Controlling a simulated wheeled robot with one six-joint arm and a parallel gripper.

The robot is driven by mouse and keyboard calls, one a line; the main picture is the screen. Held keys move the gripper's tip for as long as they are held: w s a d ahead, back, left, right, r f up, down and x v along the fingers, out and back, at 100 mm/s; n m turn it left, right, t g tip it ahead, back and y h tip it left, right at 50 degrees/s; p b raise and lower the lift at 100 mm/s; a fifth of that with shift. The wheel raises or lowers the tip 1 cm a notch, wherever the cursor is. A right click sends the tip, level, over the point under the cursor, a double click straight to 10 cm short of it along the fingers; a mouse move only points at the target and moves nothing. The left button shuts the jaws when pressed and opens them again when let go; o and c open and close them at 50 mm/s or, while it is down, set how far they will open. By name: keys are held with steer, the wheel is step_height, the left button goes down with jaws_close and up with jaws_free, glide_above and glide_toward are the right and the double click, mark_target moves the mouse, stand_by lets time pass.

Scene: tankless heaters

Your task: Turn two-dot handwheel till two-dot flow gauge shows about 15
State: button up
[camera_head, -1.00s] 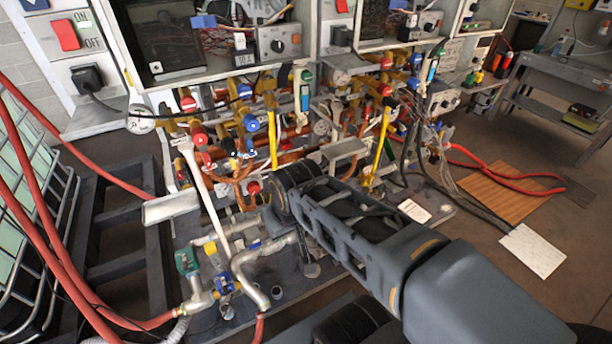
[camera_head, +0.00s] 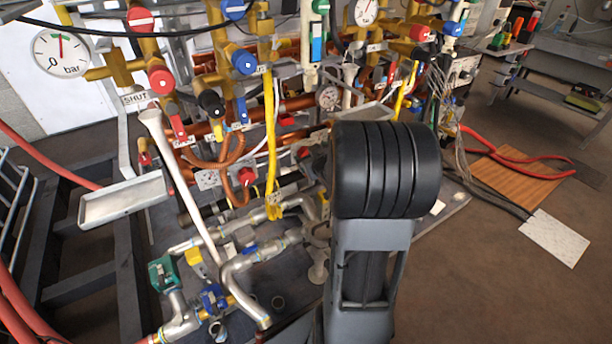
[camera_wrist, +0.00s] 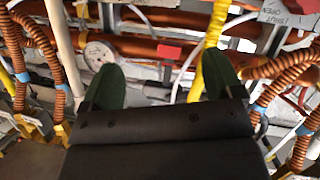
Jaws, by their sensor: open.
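My gripper (camera_wrist: 162,82) is open in the wrist view, with two green fingertips wide apart and nothing seen held between them. In the head view my arm hides it. Round handwheels in the head view include a red one (camera_head: 160,80), a blue one (camera_head: 244,62), a black one (camera_head: 210,102) and a low red one (camera_head: 247,176). Dial gauges include a large bar gauge (camera_head: 61,52), an upper gauge (camera_head: 366,10), a small middle gauge (camera_head: 328,97) and a low dial (camera_head: 208,180). A round dial (camera_wrist: 97,55) shows beyond the left fingertip. I cannot make out which carry two dots.
Copper pipes, a yellow hose (camera_head: 270,130) and a white pipe (camera_head: 180,185) crowd the area before me. Corrugated orange hoses (camera_wrist: 285,70) flank the gripper in the wrist view. A metal tray (camera_head: 122,200) juts out at left. Open floor (camera_head: 480,290) lies at right.

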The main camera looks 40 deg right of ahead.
mark_target(305, 154)
steer(key=s+d+f+n+t+y+b, duration=0.15)
steer(key=d+f+t+b, duration=0.35)
steer(key=f, duration=0.5)
steer(key=shift+g+y, duration=0.4)
steer(key=shift+y, duration=0.15)
steer(key=w+b, duration=0.1)
steer(key=w, duration=0.3)
steer(key=w+b, duration=0.1)
steer(key=w, duration=0.3)
steer(key=w+b, duration=0.1)
steer(key=w, duration=0.4)
steer(key=shift+d+f, duration=0.2)
steer(key=shift+d, duration=0.2)
steer(key=shift+c, duration=0.5)
steer(key=shift+s, duration=0.1)
steer(key=c, duration=0.8)
steer(key=shift+c, duration=0.2)
steer(key=shift+b, duration=0.45)
